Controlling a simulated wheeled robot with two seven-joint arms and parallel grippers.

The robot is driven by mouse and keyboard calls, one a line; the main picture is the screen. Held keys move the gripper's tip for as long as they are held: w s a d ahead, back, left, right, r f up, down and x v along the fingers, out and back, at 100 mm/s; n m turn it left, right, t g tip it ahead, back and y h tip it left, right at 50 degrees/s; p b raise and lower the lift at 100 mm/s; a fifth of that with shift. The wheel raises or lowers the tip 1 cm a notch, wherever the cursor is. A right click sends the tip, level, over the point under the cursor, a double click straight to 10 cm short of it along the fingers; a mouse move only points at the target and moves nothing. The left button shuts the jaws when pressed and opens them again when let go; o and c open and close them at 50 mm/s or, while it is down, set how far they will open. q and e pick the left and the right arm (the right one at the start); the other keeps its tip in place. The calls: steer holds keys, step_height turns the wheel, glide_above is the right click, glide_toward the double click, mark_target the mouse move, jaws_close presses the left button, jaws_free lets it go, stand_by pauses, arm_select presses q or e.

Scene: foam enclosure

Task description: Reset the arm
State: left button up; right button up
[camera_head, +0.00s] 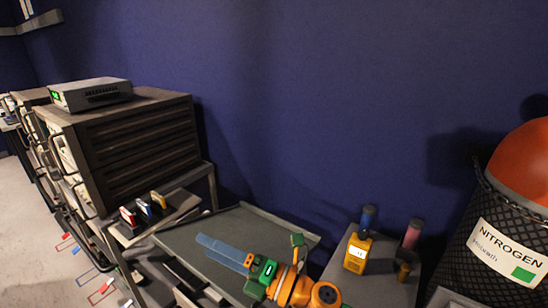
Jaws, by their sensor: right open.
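My right gripper (204,245) shows at the bottom centre, with translucent blue fingers pointing left and a green and orange body. It is open, and I see nothing between its fingers. It is in front of a grey flat-topped cart (270,217) in the picture; I cannot tell its height above the top. Its orange arm runs off the bottom edge. My left gripper is not in view.
A brown rack (135,140) with a grey instrument (90,93) stands left. A yellow meter (356,253) and bottles (411,234) stand right, near the mesh nitrogen container (470,275). The cart top's far part is clear.

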steer(key=w+d+f+m+t+h, duration=0.2)
steer(key=d+m+t+h, duration=0.4)
steer(key=m, duration=0.5)
steer(key=w+d+f+m+t+h, duration=0.35)
steer(key=d+m+h, duration=0.35)
steer(key=d+m, duration=0.25)
steer(key=s+d+f+m+g+h, duration=0.4)
steer(key=s+d+f+m+h, duration=0.1)
steer(key=s+d+f+m, duration=0.3)
steer(key=s+d+f+m+g, duration=0.25)
steer(key=s+f+g, duration=0.25)
steer(key=s, duration=0.5)
steer(key=s+d+f+m+g, duration=0.25)
steer(key=s+f+g, duration=0.25)
steer(key=s, duration=0.4)
step_height(320, 180, down, 13)
steer(key=b, duration=0.2)
steer(key=s+f+g+b, duration=0.1)
steer(key=s+f+b, duration=0.1)
steer(key=s+f, duration=0.5)
steer(key=s+d+f+g+b, duration=0.1)
steer(key=s+f, duration=0.6)
steer(key=f, duration=0.6)
steer(key=shift+d+h+b, duration=0.2)
steer(key=shift+h+b, duration=0.1)
steer(key=shift+b, duration=0.05)
steer(key=shift+s+f, duration=0.1)
